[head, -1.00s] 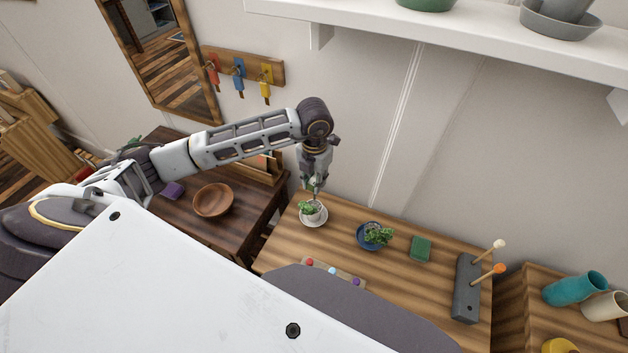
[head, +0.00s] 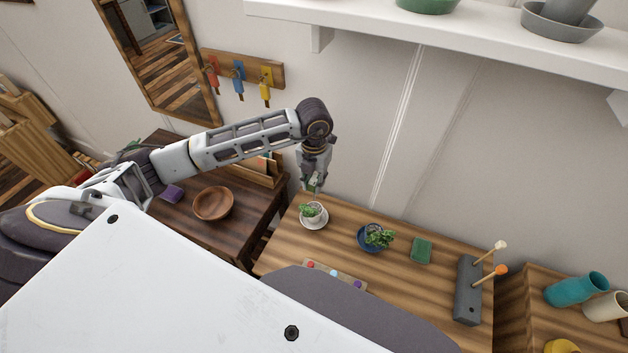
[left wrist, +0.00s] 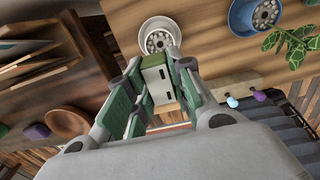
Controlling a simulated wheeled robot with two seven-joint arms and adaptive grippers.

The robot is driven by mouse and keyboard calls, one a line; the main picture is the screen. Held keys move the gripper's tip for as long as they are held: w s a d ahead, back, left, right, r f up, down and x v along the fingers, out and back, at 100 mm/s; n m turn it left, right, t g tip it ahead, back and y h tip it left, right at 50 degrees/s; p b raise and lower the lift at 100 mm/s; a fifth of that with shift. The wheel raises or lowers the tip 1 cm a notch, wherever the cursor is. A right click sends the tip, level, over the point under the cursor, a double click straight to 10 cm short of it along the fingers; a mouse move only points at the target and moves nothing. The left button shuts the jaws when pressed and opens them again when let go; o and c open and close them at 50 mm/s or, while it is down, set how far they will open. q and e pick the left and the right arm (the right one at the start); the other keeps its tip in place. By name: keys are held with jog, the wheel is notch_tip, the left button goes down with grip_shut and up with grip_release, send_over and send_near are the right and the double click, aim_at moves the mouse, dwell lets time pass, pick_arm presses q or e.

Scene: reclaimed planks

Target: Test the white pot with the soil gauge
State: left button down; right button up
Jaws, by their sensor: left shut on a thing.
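In the left wrist view the white pot (left wrist: 146,31) shows grey pebbles inside. My left gripper (head: 313,187) is just behind and above the pot. It is shut on the soil gauge (left wrist: 157,82), a green and white body between the finger pads. The gauge's probe tip is hidden, so I cannot tell whether it touches the soil. My right gripper is not in view.
A blue pot (head: 364,244) with a plant, a green block (head: 421,250) and a grey holder (head: 467,290) with two sticks stand to the right. A strip with coloured knobs (head: 346,277) lies in front. A wooden bowl (head: 213,203) is on the left table.

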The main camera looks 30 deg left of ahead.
aim_at(314, 200)
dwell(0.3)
pick_arm(q)
jog(key=shift+f+b, duration=0.2)
jog(key=shift+b, duration=0.15)
jog(key=shift+f+b, duration=1.45)
jog(key=shift+f, duration=0.2)
jog(key=shift+b, duration=0.3)
dwell(0.9)
jog(key=shift+f+b, duration=2.15)
jog(key=shift+f, duration=0.45)
dwell(1.2)
jog(key=shift+f, duration=0.25)
jog(key=c, duration=1.2)
grip_release()
